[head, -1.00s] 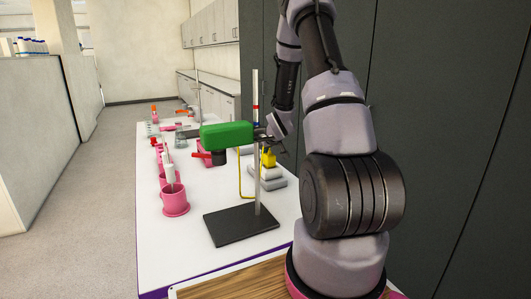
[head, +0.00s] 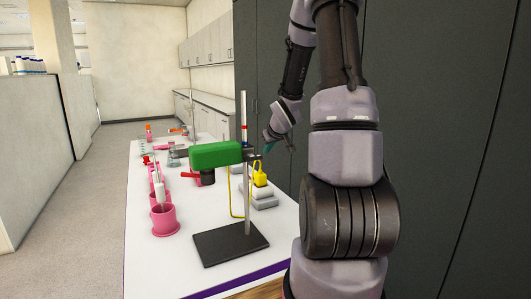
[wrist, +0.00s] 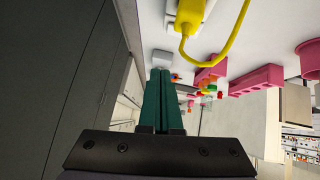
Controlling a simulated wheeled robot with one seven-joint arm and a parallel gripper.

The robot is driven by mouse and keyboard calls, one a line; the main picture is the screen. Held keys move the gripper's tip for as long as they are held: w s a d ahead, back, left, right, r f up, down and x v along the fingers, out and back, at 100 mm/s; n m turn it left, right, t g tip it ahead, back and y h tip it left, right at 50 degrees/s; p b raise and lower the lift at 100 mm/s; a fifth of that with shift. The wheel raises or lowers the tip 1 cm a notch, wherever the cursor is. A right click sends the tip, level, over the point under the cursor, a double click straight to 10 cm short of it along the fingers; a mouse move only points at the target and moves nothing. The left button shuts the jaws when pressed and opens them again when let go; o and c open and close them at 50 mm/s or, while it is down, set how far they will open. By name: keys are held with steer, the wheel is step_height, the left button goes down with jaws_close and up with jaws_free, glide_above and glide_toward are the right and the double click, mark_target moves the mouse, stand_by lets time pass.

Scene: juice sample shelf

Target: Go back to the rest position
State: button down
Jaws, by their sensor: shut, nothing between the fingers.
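My gripper (wrist: 158,100) shows in the wrist view with its two long dark-green fingers side by side and closed, nothing between them. In the head view my gripper (head: 278,142) is a small green tip at the end of my arm, to the right of the stand's rod and near the table's right edge, by the dark cabinets. It is apart from the yellow plug-like object (head: 260,178), which also shows at the top of the wrist view (wrist: 190,12).
A stand with a black base (head: 230,244) holds a green device (head: 216,154) on the white table (head: 165,270). Pink cups (head: 165,222) and racks line the table's left side. Dark tall cabinets (head: 440,120) are close on the right. The aisle floor (head: 85,230) at left is clear.

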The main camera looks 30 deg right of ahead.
stand_by(0.4)
steer(key=s+a+r+m, duration=0.1)
steer(key=s+a+r, duration=0.2)
steer(key=s+r, duration=0.35)
steer(key=s+a+r+m+y, duration=0.1)
steer(key=s+a+r, duration=0.3)
steer(key=s, duration=0.3)
steer(key=s+a+r+m+g+y, duration=0.1)
steer(key=s+a+r, duration=0.4)
steer(key=s, duration=0.3)
steer(key=s+a+r+m+g+y, duration=0.1)
steer(key=s+a+r+m, duration=0.1)
steer(key=s+a+r, duration=0.2)
steer(key=s+a, duration=0.1)
steer(key=s, duration=0.2)
steer(key=shift+s+a+r, duration=0.15)
steer(key=shift+s+r, duration=0.25)
